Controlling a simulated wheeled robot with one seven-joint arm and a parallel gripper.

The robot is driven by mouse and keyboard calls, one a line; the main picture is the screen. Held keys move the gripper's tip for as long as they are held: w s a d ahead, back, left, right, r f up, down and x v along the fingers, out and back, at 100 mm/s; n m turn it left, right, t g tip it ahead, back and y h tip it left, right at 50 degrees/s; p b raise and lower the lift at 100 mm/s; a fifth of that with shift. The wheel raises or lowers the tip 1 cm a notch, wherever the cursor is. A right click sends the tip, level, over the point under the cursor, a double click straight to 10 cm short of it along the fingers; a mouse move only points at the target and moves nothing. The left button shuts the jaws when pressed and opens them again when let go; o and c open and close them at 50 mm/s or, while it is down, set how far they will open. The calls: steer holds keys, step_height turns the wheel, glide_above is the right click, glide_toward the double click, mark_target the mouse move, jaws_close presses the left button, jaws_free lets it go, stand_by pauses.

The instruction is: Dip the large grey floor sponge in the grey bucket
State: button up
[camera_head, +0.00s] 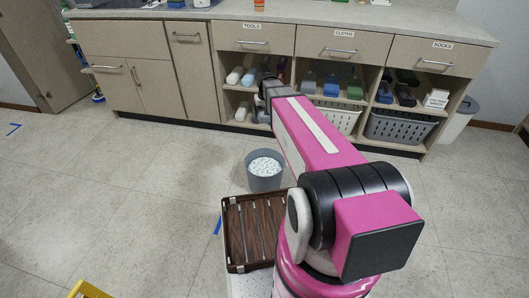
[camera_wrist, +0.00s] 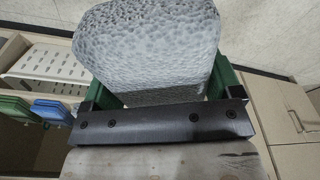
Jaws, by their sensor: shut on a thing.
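The large grey floor sponge (camera_wrist: 150,40), pale and pitted, fills the top middle of the wrist view. My gripper (camera_wrist: 165,84) is shut on it, with green fingers at its left and right sides. In the head view my arm reaches away to the open shelves under the counter and largely hides the gripper and sponge. The grey bucket (camera_head: 264,183) stands upright on the floor, left of my arm and well short of the shelves. Its top shows white, foamy contents. The sponge is apart from the bucket.
The beige cabinet (camera_head: 150,82) and shelves hold several bottles, brushes and shoes. A brown slatted tray (camera_head: 228,230) is near my base.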

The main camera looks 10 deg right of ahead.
step_height(320, 180, down, 28)
steer(key=w, duration=0.1)
steer(key=shift+r+n, duration=0.25)
steer(key=shift+n, duration=0.05)
step_height(320, 180, down, 14)
steer(key=shift+f, duration=0.25)
stand_by(0.3)
steer(key=shift+f, duration=0.3)
stand_by(1.6)
step_height(320, 180, up, 7)
steer(key=shift+f, duration=0.2)
stand_by(0.3)
stand_by(2.0)
